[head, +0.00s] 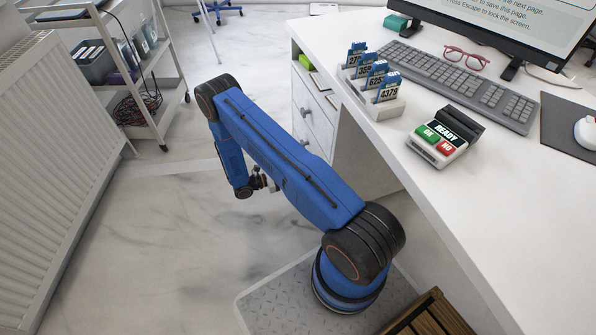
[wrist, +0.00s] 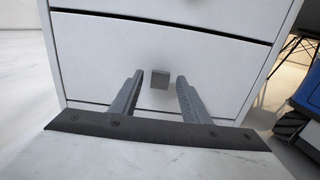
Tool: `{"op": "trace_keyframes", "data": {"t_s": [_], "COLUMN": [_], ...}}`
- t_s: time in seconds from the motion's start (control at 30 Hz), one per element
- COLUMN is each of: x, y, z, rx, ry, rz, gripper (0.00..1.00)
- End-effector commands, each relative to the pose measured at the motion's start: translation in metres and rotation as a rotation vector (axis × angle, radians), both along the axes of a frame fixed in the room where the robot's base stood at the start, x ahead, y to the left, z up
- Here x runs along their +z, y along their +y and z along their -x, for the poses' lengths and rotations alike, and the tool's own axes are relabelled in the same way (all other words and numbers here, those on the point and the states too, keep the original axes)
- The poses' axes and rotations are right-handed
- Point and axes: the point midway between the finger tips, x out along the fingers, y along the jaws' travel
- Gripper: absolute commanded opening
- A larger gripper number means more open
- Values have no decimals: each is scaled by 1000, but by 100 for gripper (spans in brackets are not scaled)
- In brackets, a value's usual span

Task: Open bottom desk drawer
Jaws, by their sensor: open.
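The white bottom drawer (wrist: 110,62) fills the middle of the wrist view, below another drawer front. A small square grey knob (wrist: 160,80) sticks out from its face. My gripper (wrist: 159,76) is open, with one finger on each side of the knob in the picture. I cannot tell whether the fingertips reach past the knob; no contact shows. The drawer looks shut. In the head view the drawer unit (head: 312,108) stands under the desk's left end, and my blue arm hides its lower part. My gripper (head: 264,183) is low there, near the floor.
The white desk (head: 450,205) carries a keyboard (head: 455,85), red glasses (head: 466,58), a card rack (head: 385,108) and a button device (head: 443,140). A trolley (head: 120,75) and a radiator (head: 60,150) stand at left. Floor between is clear.

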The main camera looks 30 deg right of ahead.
Motion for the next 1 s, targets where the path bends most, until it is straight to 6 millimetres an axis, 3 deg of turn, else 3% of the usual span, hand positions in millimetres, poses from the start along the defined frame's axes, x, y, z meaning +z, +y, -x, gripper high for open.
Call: {"op": "trace_keyframes", "data": {"t_s": [0.43, 0.47, 0.63, 1.0], "x": [0, 0, 0, 0], "y": [-11, -11, -11, -3], "z": [3, 3, 2, 1], "rx": [0, 0, 0, 1], "ry": [0, 0, 0, 0], "rz": [0, 0, 0, 0], "gripper": [42, 40, 0, 0]}}
